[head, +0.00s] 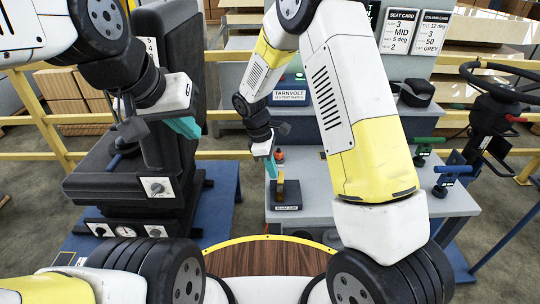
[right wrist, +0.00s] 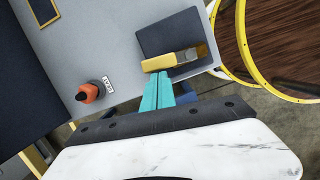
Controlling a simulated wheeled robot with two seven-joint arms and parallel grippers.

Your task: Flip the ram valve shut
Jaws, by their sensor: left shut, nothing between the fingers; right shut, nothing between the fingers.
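The ram valve is a small dark block (head: 288,197) with a label on its front, on the grey bench at the centre. A yellow lever (head: 281,184) stands up from it. The right wrist view shows the yellow lever (right wrist: 170,61) across the dark base (right wrist: 172,37). My right gripper (head: 270,166) is shut and empty, with its teal fingertips (right wrist: 157,80) right beside the lever; I cannot tell whether they touch it. My left gripper (head: 186,127) is shut and empty, in front of the dark seat at the left, away from the valve.
An orange knob (right wrist: 88,93) with a small tag stands on the bench beyond the valve. Green (head: 428,142) and blue (head: 450,170) handles sit at the bench's right. A black seat (head: 140,180) fills the left, and a steering wheel (head: 500,80) the far right.

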